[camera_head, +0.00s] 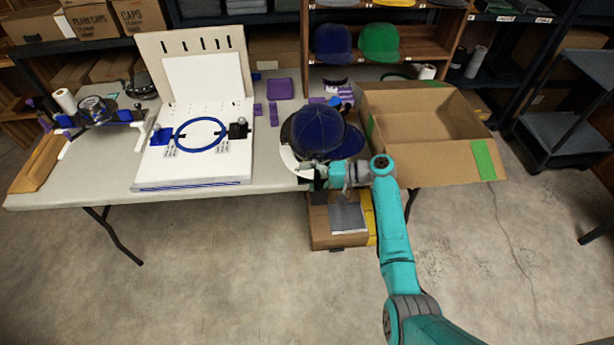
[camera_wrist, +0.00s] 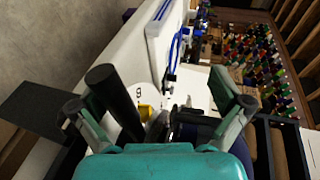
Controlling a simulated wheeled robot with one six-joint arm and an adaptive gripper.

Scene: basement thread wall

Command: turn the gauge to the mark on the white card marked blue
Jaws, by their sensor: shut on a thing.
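The gauge seems to be the round white dial (camera_head: 289,159) at the table's front edge, partly hidden under a dark blue cap (camera_head: 318,132). In the wrist view the white dial (camera_wrist: 127,88) shows a printed numeral and a small yellow patch (camera_wrist: 146,112). My gripper (camera_head: 321,178) is at the dial's front side, below the cap's brim. In the wrist view my gripper (camera_wrist: 160,112) has a finger on each side of dark parts at the dial, and it is shut on a part there. The exact contact is hidden. I cannot make out a card marked blue or its mark.
A white board with a blue hoop (camera_head: 202,134) stands left of the dial. An open cardboard box (camera_head: 422,120) is close on the right. A smaller box (camera_head: 338,222) is below the table edge. Purple pieces (camera_head: 279,89) lie behind. Open floor is in front.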

